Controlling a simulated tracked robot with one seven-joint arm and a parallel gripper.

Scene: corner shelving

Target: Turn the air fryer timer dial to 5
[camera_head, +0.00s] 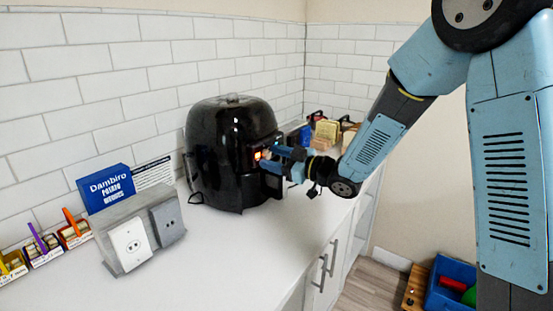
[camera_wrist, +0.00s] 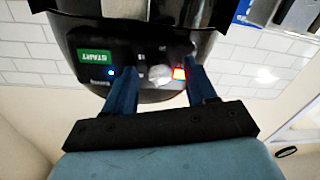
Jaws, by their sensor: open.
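The black air fryer (camera_head: 222,150) stands on the white counter against the tiled wall. Its control panel shows upside down in the wrist view, with a green START label (camera_wrist: 94,62), a small blue light (camera_wrist: 111,73) and a glowing orange-red light (camera_wrist: 180,73). A round silvery dial (camera_wrist: 160,74) sits between them. My gripper (camera_head: 276,158) is at the front of the air fryer; in the wrist view my gripper (camera_wrist: 161,78) has its two blue fingers apart, one on each side of the dial with gaps. The dial's numbers and pointer cannot be read.
A blue Dambiro box (camera_head: 106,187) and a clear stand with socket plates (camera_head: 130,243) are left of the air fryer. Small containers (camera_head: 42,247) line the wall. Colourful items (camera_head: 327,130) stand behind my gripper. A blue bin (camera_head: 450,285) is on the floor.

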